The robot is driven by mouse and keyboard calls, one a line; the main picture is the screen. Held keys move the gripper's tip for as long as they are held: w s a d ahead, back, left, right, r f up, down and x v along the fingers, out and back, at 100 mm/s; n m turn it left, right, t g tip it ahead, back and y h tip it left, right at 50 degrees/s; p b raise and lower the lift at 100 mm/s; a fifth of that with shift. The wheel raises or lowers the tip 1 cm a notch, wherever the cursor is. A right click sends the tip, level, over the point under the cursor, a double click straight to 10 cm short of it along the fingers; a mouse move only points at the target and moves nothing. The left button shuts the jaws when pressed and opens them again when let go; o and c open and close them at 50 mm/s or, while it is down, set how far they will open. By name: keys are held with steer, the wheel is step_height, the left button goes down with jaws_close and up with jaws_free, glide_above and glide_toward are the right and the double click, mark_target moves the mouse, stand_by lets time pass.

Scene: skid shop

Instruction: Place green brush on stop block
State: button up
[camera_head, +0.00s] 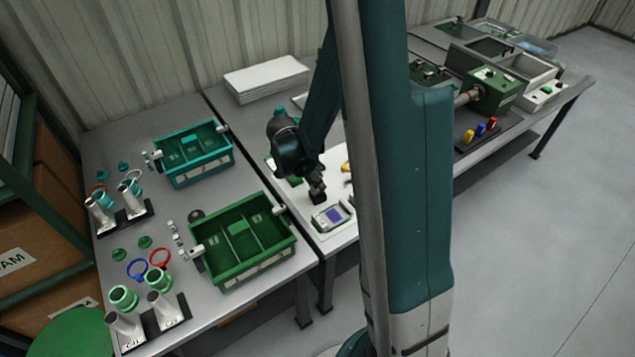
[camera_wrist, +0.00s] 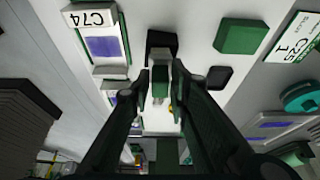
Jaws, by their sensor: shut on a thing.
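My gripper (camera_head: 316,188) is over the white board on the bench, pointing down. In the wrist view my gripper (camera_wrist: 160,92) is shut on a small green piece, which looks like the green brush (camera_wrist: 160,74). A black block (camera_wrist: 161,41) shows just beyond the held piece; I cannot tell whether they touch or whether it is part of the brush. A separate green block (camera_wrist: 241,37) lies on the white surface to the right, with a small black piece (camera_wrist: 219,77) near it. I cannot tell for sure which of these is the stop block.
A device with a blue screen (camera_head: 333,216) lies close to my gripper, near the board's front edge. A green divided bin (camera_head: 243,250) and a teal bin (camera_head: 192,155) stand on the left table. White sheets (camera_head: 265,78) are stacked at the back.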

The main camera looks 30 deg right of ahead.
steer(key=shift+f, duration=0.15)
steer(key=o, duration=0.9)
steer(key=p+v, duration=0.2)
steer(key=v, duration=1)
stand_by(0.3)
steer(key=shift+a+r, duration=0.1)
steer(key=shift+r, duration=0.2)
